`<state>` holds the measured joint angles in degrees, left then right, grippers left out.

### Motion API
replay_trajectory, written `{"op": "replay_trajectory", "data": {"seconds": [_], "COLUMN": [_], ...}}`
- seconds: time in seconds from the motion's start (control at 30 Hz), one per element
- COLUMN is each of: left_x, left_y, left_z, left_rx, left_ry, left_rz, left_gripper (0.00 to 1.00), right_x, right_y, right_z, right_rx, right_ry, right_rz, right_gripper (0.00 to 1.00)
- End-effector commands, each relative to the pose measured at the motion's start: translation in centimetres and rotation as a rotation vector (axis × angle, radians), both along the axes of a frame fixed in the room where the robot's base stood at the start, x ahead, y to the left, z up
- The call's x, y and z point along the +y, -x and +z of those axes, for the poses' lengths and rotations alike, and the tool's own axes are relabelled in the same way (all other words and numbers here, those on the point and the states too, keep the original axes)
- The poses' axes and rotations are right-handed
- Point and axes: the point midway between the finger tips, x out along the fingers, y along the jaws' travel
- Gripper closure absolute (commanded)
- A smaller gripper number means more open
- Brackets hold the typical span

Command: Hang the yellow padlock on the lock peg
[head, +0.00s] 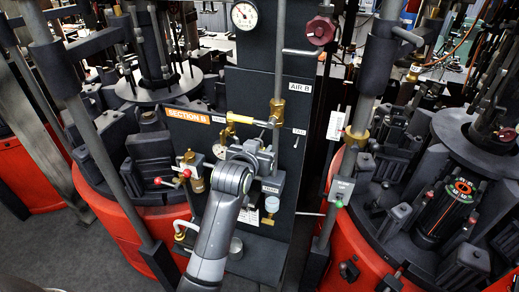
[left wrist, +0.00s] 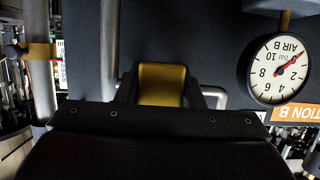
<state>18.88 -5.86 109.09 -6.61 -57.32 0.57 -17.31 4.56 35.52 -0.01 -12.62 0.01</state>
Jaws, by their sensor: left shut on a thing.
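My left gripper (head: 251,150) is in front of the dark valve panel (head: 250,88), its arm rising from the bottom of the head view. In the left wrist view the gripper (left wrist: 160,95) is shut on the yellow padlock (left wrist: 161,84), whose yellow body shows between the fingers. The gripper hides the padlock in the head view, and I cannot make out its shackle clearly. A small hook or peg (head: 296,142) sits under a small tag label to the right of the gripper. I cannot tell whether it is the lock peg. My right gripper is not in view.
A red-handled valve (head: 187,174) is at left. Red-based mould machines flank the panel.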

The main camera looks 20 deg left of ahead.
Motion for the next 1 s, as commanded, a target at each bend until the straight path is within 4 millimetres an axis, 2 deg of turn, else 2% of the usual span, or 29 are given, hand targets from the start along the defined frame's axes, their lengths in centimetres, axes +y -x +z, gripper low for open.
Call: {"op": "replay_trajectory", "data": {"seconds": [0.07, 0.1, 0.3, 1.0], "left_x": [0.00, 0.01, -0.03, -0.22], "left_y": [-0.01, 0.00, 0.01, 0.00], "left_z": [0.05, 0.04, 0.04, -0.13], "left_rx": [-0.001, -0.001, -0.001, 0.005], "left_ry": [0.000, 0.000, 0.001, 0.006], "left_rz": [0.000, 0.000, -0.001, -0.004], "left_gripper": [0.94, 0.63, 0.40, 0.40], "right_x": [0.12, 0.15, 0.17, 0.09], "right_y": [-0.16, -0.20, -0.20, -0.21], "right_z": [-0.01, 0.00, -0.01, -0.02], "right_rx": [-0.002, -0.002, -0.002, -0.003], "right_ry": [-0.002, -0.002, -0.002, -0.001], "right_rz": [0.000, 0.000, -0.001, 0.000], "right_gripper": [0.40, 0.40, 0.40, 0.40]}}
